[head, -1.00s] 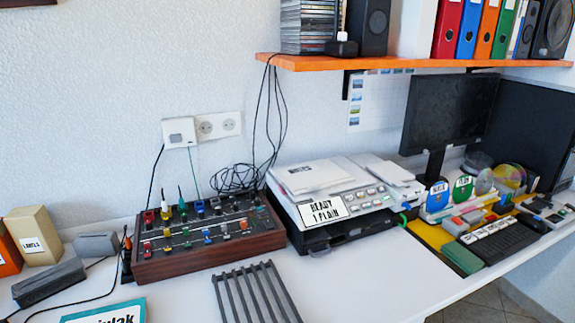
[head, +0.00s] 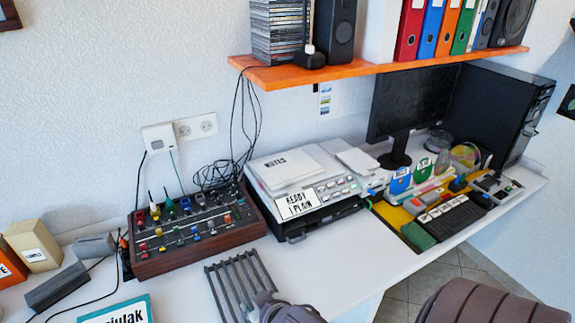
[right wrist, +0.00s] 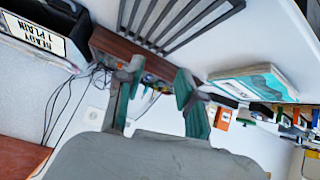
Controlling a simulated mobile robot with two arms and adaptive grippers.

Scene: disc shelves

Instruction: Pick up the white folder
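A plain white folder-like block (head: 378,30) stands upright on the orange shelf, between a black speaker and the red binder. Its top is cut off by the picture edge. Flat white items, one labelled NOTES (head: 290,168), lie on top of the printer. I cannot tell from the pictures which white item is a folder. My right gripper (right wrist: 158,85) has its two fingers apart with nothing between them, below the desk items in its tilted view. A grey part of my right arm shows at the bottom of the head view. My left gripper is not in view.
The orange shelf (head: 300,75) also holds discs, speakers and coloured binders. Below are a mixer (head: 190,235), a printer (head: 305,205), a monitor (head: 410,100) and a grey rack (head: 240,285). A brown chair back (head: 475,303) stands at the front right.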

